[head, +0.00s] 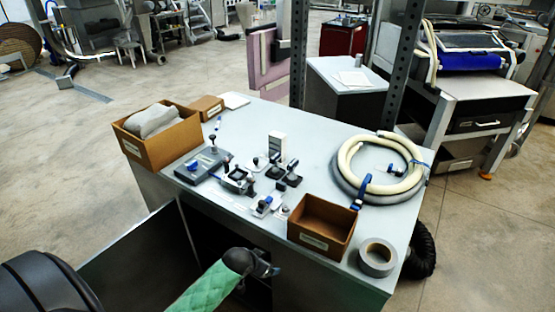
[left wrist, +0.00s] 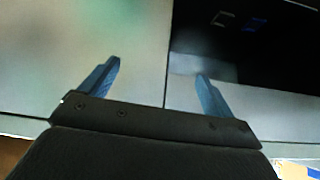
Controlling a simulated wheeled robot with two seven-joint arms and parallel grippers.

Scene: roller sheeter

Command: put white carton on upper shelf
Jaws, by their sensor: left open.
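A small upright white box (head: 277,146), which looks like the white carton, stands among small devices on the grey worktop in the head view. My left gripper (head: 267,269) is low in front of the cabinet under the worktop, at its dark opening (head: 215,237). In the left wrist view my left gripper (left wrist: 157,75) has its blue fingers spread apart with nothing between them. A pale panel (left wrist: 75,45) and a dark opening (left wrist: 250,50) lie beyond the fingers. I cannot make out an upper shelf. My right gripper is not in view.
An open cabinet door (head: 145,255) stands left of the opening. On the worktop (head: 318,155) are a cardboard box with grey cloth (head: 160,133), an empty brown box (head: 321,226), a tape roll (head: 377,257) and a coiled hose (head: 380,168). A dark post stands behind.

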